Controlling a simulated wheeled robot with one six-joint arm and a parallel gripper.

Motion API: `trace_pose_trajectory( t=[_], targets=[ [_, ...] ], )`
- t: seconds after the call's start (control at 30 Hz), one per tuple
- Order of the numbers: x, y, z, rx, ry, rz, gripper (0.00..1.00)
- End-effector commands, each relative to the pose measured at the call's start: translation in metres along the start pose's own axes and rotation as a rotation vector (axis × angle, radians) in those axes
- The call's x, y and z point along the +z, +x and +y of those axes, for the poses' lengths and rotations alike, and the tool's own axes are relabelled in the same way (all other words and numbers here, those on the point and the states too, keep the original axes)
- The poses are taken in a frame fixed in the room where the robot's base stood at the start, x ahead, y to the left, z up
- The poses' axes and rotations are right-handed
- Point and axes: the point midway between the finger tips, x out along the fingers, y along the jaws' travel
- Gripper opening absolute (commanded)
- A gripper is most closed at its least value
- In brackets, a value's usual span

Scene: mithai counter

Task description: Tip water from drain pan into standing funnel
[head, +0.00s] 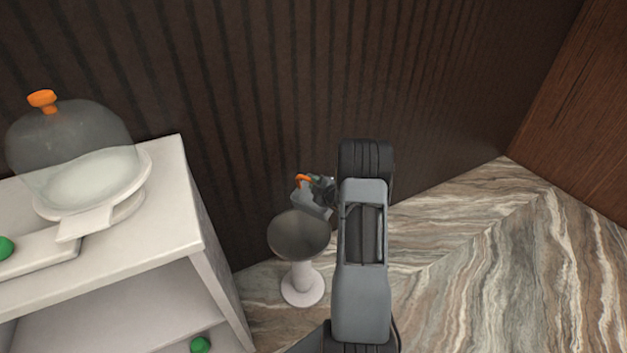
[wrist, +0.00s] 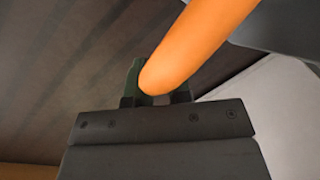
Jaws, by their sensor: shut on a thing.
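The standing funnel (head: 299,237) is a wide grey bowl on a white stem and round base, upright on the floor in the head view. The drain pan (head: 309,204) is a small grey vessel with an orange handle, just behind and above the funnel's rim. My gripper (head: 322,188) is shut on the pan, at its orange handle. The handle (wrist: 200,42) fills the upper middle of the wrist view, in front of my fingers. The pan looks tilted, but my arm hides part of it. I cannot see any water.
A white counter (head: 185,215) with a lower shelf stands at the left. On it are a glass dome (head: 70,145) with an orange knob and a white tray (head: 40,252). A dark ribbed wall (head: 250,90) is close behind. Marbled floor (head: 480,260) is clear at right.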

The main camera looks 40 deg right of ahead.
Motion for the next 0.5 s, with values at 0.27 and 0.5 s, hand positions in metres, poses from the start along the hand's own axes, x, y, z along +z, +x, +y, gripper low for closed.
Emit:
trace_pose_trajectory(
  t=[0.27, 0.5],
  targets=[
    [0.013, 0.007, 0.017, -0.112, 0.197, -0.001, 0.00],
    [0.006, 0.004, 0.035, -0.130, 0.233, 0.000, 0.00]
  ],
)
